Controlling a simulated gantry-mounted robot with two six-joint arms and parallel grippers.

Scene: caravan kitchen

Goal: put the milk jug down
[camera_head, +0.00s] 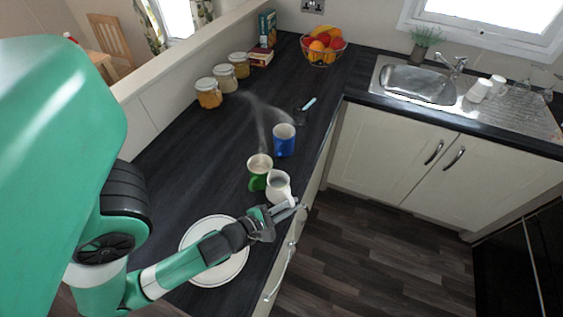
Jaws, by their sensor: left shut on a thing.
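The milk jug (279,183) is small and white, at the front edge of the dark worktop in the head view. My left gripper (287,209) reaches in from the lower left and is shut on the jug's near side. The jug looks roughly upright; I cannot tell whether its base touches the worktop. A green mug (258,174) stands just left of the jug, very close to it, with something pale inside. A blue mug (284,140) stands farther back. My right gripper is not in view.
A white plate (190,241) lies under my left forearm. A fruit basket (323,48) and a sink (415,84) are farther off. A dark item with a light handle (306,106) lies beyond the blue mug. Bare worktop (190,150) lies left of the mugs.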

